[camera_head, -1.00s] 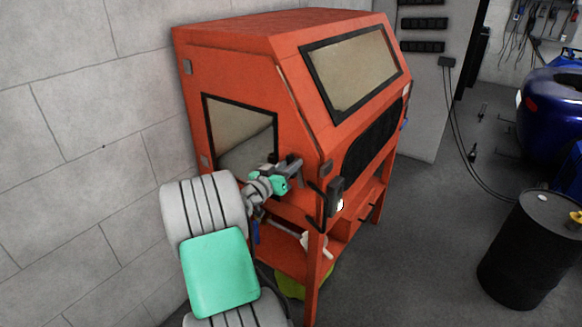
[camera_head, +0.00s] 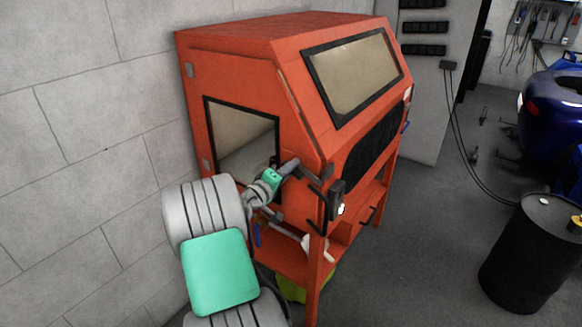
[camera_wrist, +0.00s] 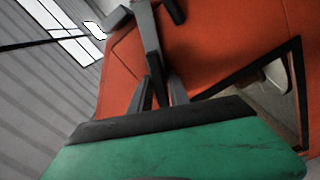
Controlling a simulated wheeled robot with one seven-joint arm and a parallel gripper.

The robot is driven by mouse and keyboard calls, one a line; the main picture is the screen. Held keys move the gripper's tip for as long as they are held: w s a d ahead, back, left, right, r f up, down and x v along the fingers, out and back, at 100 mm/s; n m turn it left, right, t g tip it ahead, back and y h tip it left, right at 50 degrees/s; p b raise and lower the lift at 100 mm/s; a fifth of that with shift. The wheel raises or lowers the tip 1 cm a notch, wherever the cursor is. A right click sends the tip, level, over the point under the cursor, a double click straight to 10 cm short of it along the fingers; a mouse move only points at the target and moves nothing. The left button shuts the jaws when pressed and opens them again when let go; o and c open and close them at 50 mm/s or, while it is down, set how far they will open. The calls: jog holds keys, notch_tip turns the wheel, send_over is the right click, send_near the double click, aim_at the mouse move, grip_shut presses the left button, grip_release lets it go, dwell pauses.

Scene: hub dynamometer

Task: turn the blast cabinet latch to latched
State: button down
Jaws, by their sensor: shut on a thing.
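The orange blast cabinet (camera_head: 235,70) stands against the wall, with a dark-framed window in its side. The latch (camera_head: 308,177) is a grey lever at the side's front edge, sloping down to the right in the head view. In the wrist view the latch (camera_wrist: 147,40) is a long grey bar running from the top down between the fingers. My gripper (camera_head: 289,170) is shut on the latch, beside the side window. In the wrist view my gripper's fingers (camera_wrist: 164,92) flank the bar's lower end. The exact contact is partly hidden.
A dark box (camera_head: 335,200) sits on the cabinet's front corner post, close to the latch. A black drum (camera_head: 525,255) stands at the right and a blue machine (camera_head: 555,110) behind it. The floor between cabinet and drum is largely clear.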

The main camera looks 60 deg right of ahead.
jog(key=shift+w+f+n+p, duration=0.1)
jog(key=shift+n+p, duration=0.75)
jog(key=shift+n, duration=1.45)
jog(key=c, duration=1.3)
grip_release()
jog(key=shift+o, duration=0.2)
jog(key=w+a+b, duration=0.1)
jog(key=a, duration=0.6)
jog(key=shift+a+b, duration=0.3)
jog(key=shift+a, duration=0.1)
